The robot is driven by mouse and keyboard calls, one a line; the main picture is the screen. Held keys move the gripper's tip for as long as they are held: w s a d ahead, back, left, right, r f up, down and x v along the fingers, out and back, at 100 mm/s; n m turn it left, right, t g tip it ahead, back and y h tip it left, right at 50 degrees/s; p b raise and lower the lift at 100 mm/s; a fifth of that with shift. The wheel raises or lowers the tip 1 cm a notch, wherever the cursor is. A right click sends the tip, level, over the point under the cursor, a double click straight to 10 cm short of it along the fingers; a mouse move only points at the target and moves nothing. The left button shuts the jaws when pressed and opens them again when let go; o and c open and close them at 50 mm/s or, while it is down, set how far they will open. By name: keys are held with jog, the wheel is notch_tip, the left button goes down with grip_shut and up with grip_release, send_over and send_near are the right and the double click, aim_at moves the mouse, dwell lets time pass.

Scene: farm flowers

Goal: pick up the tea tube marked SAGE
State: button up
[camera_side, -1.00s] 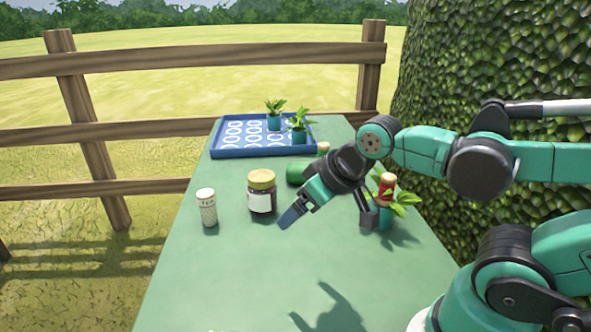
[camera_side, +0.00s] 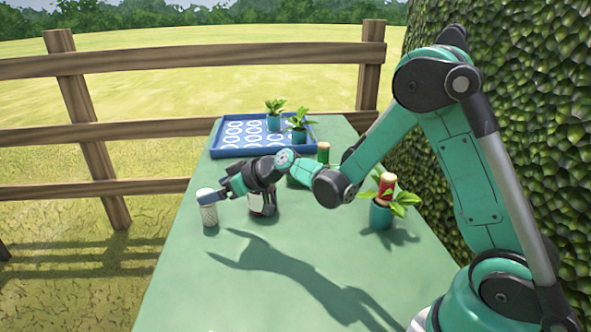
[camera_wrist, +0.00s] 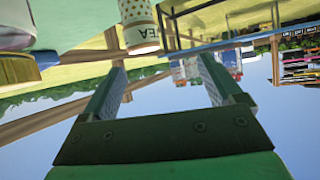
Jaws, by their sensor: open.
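My gripper (camera_side: 222,186) is open and lies nearly level beside the top of this tube. In the wrist view my gripper (camera_wrist: 160,63) has empty space between its fingers, and the tube appears beyond the fingertips. One finger partly covers the tube's top in the side view; I cannot tell whether they touch.
A dark jar with a white label (camera_side: 257,204) stands close under my gripper, partly hidden. A red tube (camera_side: 387,186) is by a potted plant (camera_side: 380,215) at right. A blue tray (camera_side: 228,153) with two plants is at the back. The front table (camera_side: 200,290) is clear.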

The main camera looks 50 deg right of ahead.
aim_at(208, 209)
jog(key=shift+t, duration=0.6)
jog(key=f, duration=0.1)
jog(key=w+f, duration=0.1)
jog(key=w+d+f, duration=0.1)
jog(key=shift+f, duration=0.4)
jog(key=shift+x, duration=2.75)
jog(key=shift+a, duration=0.1)
grip_shut()
jog(key=shift+r, duration=0.1)
